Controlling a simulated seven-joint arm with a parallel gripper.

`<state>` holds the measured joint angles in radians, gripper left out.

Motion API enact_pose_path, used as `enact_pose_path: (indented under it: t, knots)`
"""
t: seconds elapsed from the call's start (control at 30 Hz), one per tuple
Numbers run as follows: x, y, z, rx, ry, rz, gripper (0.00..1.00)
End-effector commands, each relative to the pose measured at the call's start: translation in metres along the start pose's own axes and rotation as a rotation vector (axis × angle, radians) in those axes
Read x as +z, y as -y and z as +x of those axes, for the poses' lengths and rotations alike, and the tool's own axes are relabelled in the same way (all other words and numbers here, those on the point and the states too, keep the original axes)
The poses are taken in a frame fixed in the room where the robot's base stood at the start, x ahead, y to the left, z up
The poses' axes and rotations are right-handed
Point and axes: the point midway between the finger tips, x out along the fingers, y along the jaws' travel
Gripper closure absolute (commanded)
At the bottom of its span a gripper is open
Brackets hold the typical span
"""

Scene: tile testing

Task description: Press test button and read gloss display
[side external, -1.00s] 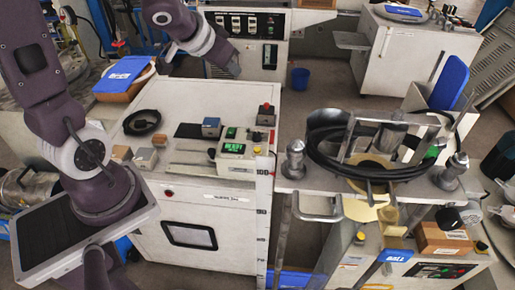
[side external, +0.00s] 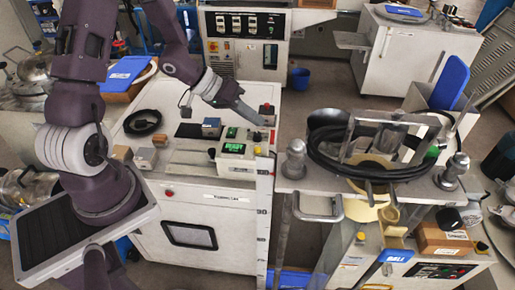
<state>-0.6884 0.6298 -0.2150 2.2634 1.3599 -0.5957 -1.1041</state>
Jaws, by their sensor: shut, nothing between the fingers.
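A pale tester box (side external: 228,161) stands on the white bench cabinet, with a lit green display (side external: 234,148) on its top. The display's text is too small to read for certain. A small red button (side external: 257,137) shows at the box's right end. My gripper (side external: 262,122) is shut and empty, pointing down to the right, with its tips over the back right of the tester box. In the picture the tips sit just above the small button. I cannot tell whether they touch anything. A separate grey box with a red button (side external: 267,108) on top stands right behind the tips.
A blue-topped block (side external: 211,126), a dark pad (side external: 189,130) and a coiled black cable (side external: 142,121) lie on the cabinet. A grey block (side external: 145,159) sits at its left. A metal rig with black hoses (side external: 325,160) stands to the right, across a gap.

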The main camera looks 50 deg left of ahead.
Motion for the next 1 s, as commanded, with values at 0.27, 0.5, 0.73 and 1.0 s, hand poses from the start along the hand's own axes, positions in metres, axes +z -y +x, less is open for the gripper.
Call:
enact_pose_path:
  t: [0.27, 0.5, 0.73, 1.0]
  knots:
    - [0.023, 0.022, 0.029, -0.003, 0.004, -0.002, 1.00]
    - [0.033, 0.034, 0.045, -0.003, 0.000, 0.000, 1.00]
    - [0.035, 0.036, 0.048, -0.004, 0.000, 0.002, 1.00]
    - [0.035, 0.036, 0.048, -0.004, 0.000, 0.002, 1.00]
